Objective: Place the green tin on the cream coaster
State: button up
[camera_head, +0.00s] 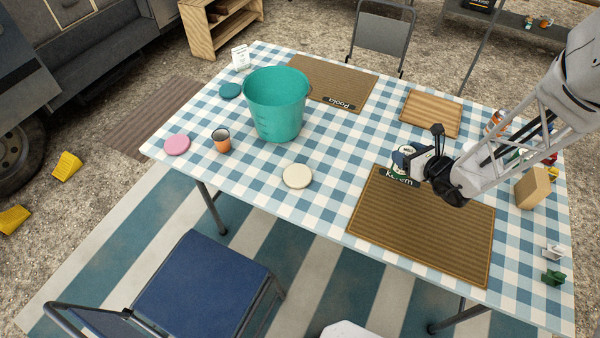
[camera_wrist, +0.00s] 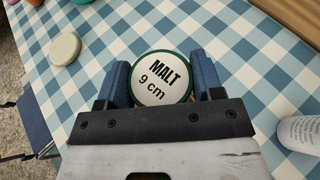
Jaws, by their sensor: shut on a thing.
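The green tin (camera_wrist: 162,78) is between my gripper's two blue fingers in the wrist view, its white lid reading "MALT 9 cm" with a green rim. In the head view the tin (camera_head: 402,158) is partly hidden by my gripper (camera_head: 412,160), at the back edge of the near placemat. My gripper, also seen in the wrist view (camera_wrist: 163,82), is shut on the tin. I cannot tell whether the tin touches the table. The cream coaster (camera_head: 297,176) lies bare on the checked cloth, left of the tin. It also shows at upper left in the wrist view (camera_wrist: 65,49).
A teal bucket (camera_head: 277,104) stands behind the coaster. An orange cup (camera_head: 222,141), a pink coaster (camera_head: 177,144) and a teal coaster (camera_head: 230,90) are farther left. A brown placemat (camera_head: 420,225) lies near the front edge. The cloth between tin and cream coaster is clear.

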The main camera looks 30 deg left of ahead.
jog(key=s+a+n+g+y, duration=0.1)
jog(key=s+a+n+g, duration=0.2)
jog(key=s+a, duration=0.5)
jog(key=s+a+r+n+g+y, duration=0.1)
jog(key=s+a+n+g, duration=0.3)
jog(key=s+a, duration=0.5)
jog(key=s+g, duration=0.1)
jog(key=s, duration=0.5)
jog(key=shift+s+a+r+y, duration=0.2)
jog(key=shift+s+r+y, duration=0.1)
jog(key=shift+s, duration=0.05)
jog(key=shift+w, duration=0.1)
jog(key=w+a+f, duration=0.1)
jog(key=w+a, duration=1)
jog(key=shift+w+f, duration=0.25)
jog(key=shift+w, duration=0.05)
jog(key=shift+f, duration=0.1)
jog(key=shift+f, duration=1.65)
jog(key=shift+f, duration=0.2)
